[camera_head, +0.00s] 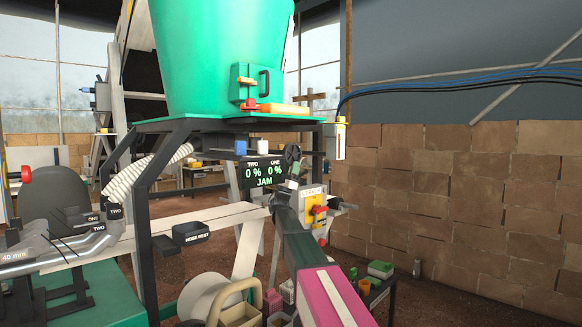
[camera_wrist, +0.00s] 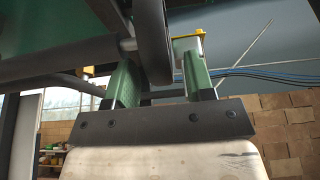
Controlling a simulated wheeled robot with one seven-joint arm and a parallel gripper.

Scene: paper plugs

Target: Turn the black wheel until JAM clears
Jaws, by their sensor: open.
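The black wheel (camera_head: 292,153) is beside the dark display (camera_head: 265,173), under the green hopper's stand. The display reads TWO 0 %, ONE 0 % and JAM in green. In the wrist view the black wheel's rim (camera_wrist: 153,40) shows edge-on and reaches down between the two green fingers of my gripper (camera_wrist: 158,66). The fingers are apart, one on each side of the rim, with a visible gap at the right finger. In the head view my arm hides much of what lies behind it, and the fingers are too small to make out.
The green hopper (camera_head: 222,55) stands above on a dark frame (camera_head: 150,225). A yellow control box with red knob (camera_head: 316,208) is just right of my arm. A paper roll (camera_head: 207,298) and bins are below. A brick wall (camera_head: 455,195) closes the right side.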

